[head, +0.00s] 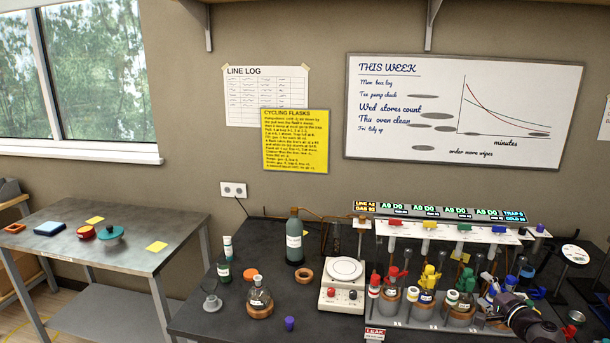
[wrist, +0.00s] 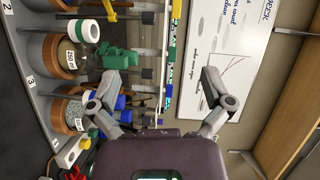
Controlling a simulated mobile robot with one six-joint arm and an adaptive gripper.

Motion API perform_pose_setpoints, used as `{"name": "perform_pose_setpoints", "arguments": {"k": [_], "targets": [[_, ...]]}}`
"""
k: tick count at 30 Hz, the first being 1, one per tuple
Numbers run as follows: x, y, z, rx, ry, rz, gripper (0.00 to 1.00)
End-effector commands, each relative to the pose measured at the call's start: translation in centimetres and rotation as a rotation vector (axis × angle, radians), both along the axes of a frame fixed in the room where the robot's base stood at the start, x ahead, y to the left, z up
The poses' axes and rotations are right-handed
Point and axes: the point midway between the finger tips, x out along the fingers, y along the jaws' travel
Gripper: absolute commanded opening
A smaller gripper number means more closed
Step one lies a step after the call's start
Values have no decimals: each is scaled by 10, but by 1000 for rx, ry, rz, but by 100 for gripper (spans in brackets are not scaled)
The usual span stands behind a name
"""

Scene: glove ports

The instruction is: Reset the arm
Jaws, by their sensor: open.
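My gripper (wrist: 158,82) is open in the wrist view, its two grey fingers spread wide with nothing held between them. The left finger overlaps the flask rack's green and blue parts in the picture; I cannot tell whether it touches them. In the head view my gripper (head: 490,284) is at the right end of the flask rack (head: 395,322), partly hidden among the coloured clamps. Flasks sit in brown rings along the rack, and one flask (wrist: 72,56) shows close by in the wrist view.
A white balance (head: 343,280) stands left of the rack. A loose flask (head: 259,298), a tall bottle (head: 294,240) and a purple stopper (head: 289,323) are on the dark bench. A grey side table (head: 130,255) stands at the left. The whiteboard (head: 463,110) hangs behind.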

Motion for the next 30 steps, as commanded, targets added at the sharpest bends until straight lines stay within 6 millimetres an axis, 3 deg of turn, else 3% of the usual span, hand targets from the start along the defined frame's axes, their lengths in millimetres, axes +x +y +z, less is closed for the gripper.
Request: {"name": "perform_pose_setpoints", "arguments": {"k": [8,16,30], "targets": [[20,57,-23,-94,109,145,100],[34,139,-60,-252,281,367,100],[19,255,-121,-554,585,722,100]]}}
